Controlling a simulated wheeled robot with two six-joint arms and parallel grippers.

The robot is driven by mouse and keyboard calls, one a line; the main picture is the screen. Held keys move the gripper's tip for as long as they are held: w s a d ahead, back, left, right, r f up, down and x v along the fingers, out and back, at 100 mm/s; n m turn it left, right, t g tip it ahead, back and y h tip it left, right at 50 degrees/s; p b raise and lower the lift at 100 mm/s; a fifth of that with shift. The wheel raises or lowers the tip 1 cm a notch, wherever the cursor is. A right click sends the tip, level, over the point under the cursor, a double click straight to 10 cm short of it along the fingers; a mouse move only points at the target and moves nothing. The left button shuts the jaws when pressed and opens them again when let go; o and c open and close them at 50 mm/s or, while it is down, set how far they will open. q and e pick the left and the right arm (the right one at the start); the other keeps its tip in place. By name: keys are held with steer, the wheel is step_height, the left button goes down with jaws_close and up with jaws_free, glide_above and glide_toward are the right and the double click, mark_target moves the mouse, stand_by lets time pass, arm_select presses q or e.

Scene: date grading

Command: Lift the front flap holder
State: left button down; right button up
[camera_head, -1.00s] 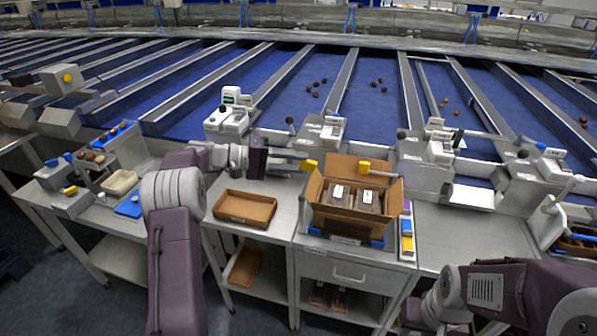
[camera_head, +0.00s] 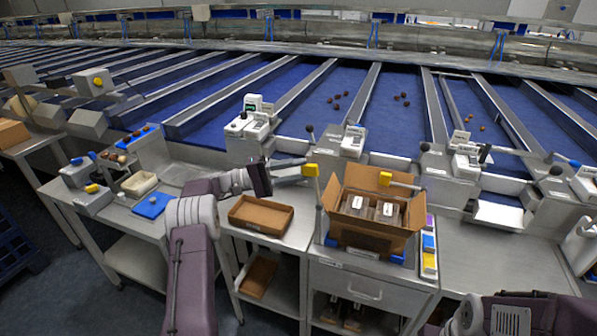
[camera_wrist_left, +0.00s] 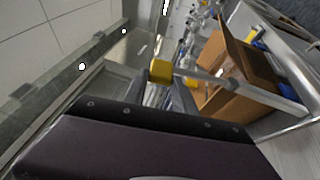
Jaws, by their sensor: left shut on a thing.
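An open brown carton (camera_head: 366,238) with its flaps up stands on the bench and holds clear packs with white labels. A flap holder with a yellow block (camera_head: 311,170) is at the carton's left side. My left gripper (camera_head: 304,167) is shut on this yellow block, which sits between the fingers in the left wrist view (camera_wrist_left: 160,68). A grey bar runs from the block toward the carton in that view. A second yellow-ended holder (camera_head: 385,178) is over the carton's back flap. My right arm is at the bottom right, with its jaws out of sight.
A shallow brown tray (camera_head: 260,232) lies left of the carton. A strip of coloured blocks (camera_head: 429,243) is right of it. Grey machines (camera_head: 352,141) line the bench behind. Bare bench (camera_head: 490,262) lies to the right.

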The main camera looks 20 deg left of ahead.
arm_select(q)
steer(key=shift+f, duration=0.15)
steer(key=c, duration=1)
jaws_free()
steer(key=shift+a, duration=0.15)
steer(key=b+v, duration=0.1)
steer(key=v, duration=0.8)
steer(key=shift+b, duration=0.3)
